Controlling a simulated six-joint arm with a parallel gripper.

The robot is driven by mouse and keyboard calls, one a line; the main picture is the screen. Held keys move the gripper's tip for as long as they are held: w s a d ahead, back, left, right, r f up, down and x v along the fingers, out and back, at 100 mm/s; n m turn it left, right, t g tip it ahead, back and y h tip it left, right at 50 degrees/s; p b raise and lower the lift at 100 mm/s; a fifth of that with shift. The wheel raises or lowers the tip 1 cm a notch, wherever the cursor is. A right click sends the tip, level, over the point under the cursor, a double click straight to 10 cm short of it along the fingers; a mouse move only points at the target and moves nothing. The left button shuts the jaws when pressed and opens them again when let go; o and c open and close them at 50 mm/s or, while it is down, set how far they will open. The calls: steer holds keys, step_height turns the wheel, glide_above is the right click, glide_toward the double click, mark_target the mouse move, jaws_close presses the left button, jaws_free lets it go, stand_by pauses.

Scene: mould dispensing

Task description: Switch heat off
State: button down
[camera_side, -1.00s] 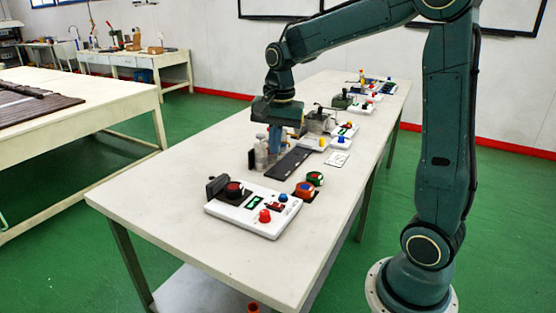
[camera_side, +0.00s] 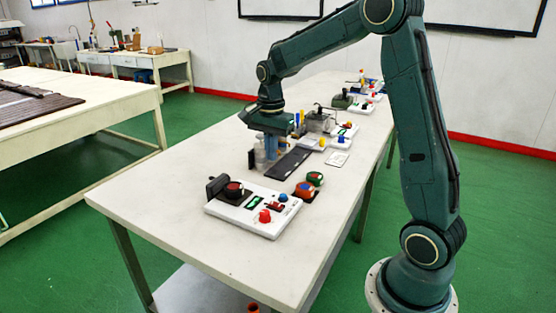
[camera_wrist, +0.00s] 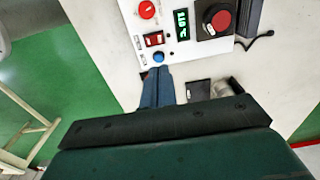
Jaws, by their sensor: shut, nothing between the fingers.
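A white control panel (camera_side: 222,210) lies on the near part of the table. It carries a red rocker switch (camera_wrist: 153,39), a blue button (camera_wrist: 158,57), a round red button (camera_wrist: 147,9), a lit green display (camera_wrist: 181,25) and a black dial with a red cap (camera_wrist: 221,20). No label naming the heat control is readable. My gripper (camera_wrist: 156,69) is shut and empty, its blue fingers appearing just below the blue button in the wrist view. In the side view my gripper (camera_side: 270,158) is over the table behind the panel, apart from it.
A grey container (camera_side: 258,158) stands close to the fingers. Other devices line the far table. The near table corner is clear.

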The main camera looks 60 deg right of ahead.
mark_target(272, 202)
steer(key=shift+f, duration=0.1)
step_height(272, 202, down, 14)
steer(key=shift+r, duration=0.1)
stand_by(0.7)
stand_by(0.3)
steer(key=shift+w+f, duration=0.1)
steer(key=shift+f, duration=0.1)
steer(key=shift+s+r, duration=0.15)
steer(key=shift+s, duration=0.15)
steer(key=shift+s+r, duration=0.15)
steer(key=shift+s, duration=0.3)
steer(key=shift+r, duration=0.15)
stand_by(0.3)
